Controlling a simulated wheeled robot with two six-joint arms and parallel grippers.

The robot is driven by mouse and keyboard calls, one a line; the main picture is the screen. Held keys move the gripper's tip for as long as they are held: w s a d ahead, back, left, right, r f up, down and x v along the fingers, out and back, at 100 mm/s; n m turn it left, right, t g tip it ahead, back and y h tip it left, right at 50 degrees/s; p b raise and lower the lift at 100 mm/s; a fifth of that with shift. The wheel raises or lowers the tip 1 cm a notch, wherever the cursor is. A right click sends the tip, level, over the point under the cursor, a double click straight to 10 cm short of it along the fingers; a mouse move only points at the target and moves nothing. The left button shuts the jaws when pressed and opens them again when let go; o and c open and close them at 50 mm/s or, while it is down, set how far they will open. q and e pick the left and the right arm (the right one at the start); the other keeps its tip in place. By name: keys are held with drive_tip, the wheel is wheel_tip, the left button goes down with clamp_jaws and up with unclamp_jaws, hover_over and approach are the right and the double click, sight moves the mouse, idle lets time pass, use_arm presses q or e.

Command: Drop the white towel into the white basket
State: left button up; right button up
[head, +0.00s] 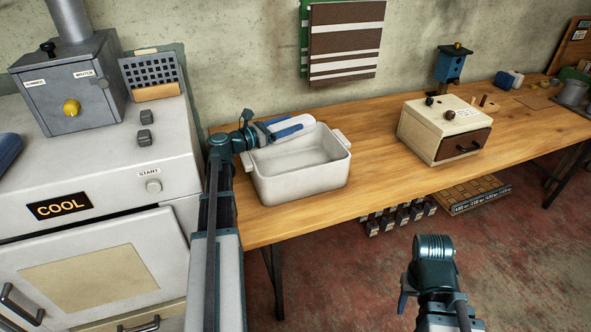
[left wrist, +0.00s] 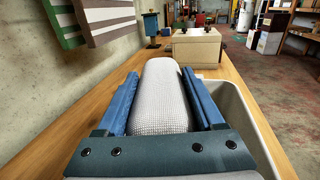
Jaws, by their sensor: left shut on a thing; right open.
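The white towel (head: 304,121) is a rolled, textured bundle. My left gripper (head: 289,130) is shut on it, and the left wrist view shows the towel (left wrist: 162,95) between the two blue fingers. In the head view the towel appears at the far rim of the white basket (head: 301,178); whether it is over the opening is unclear. The basket stands on the workbench and its visible inside is empty. Its rim (left wrist: 262,130) shows at the right in the left wrist view. My right gripper (head: 404,293) is open, low in front of the bench, and mostly hidden by its own arm.
The wooden workbench (head: 385,160) has clear room right of the basket, up to a cream box with a brown drawer (head: 446,128). A white machine (head: 90,185) stands at the left. Striped cloths (head: 345,40) hang on the wall behind.

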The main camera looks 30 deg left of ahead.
use_arm(q)
drive_tip(key=o, duration=1.5)
drive_tip(key=shift+c, duration=0.2)
drive_tip(key=shift+r, duration=0.3)
wheel_tip(320, 180, up, 6)
drive_tip(key=p, duration=0.6)
drive_tip(key=w+d+r+m+g+h+p, duration=0.1)
drive_tip(key=w+d+r+m+h+p, duration=0.1)
drive_tip(key=d, duration=1.4)
drive_tip(key=w+d+r+m+g+h+p, duration=0.1)
drive_tip(key=w+d+g+h+p, duration=0.1)
drive_tip(key=d, duration=1.4)
drive_tip(key=shift+w+r+m+h, duration=0.35)
drive_tip(key=shift+w+m+h, duration=0.05)
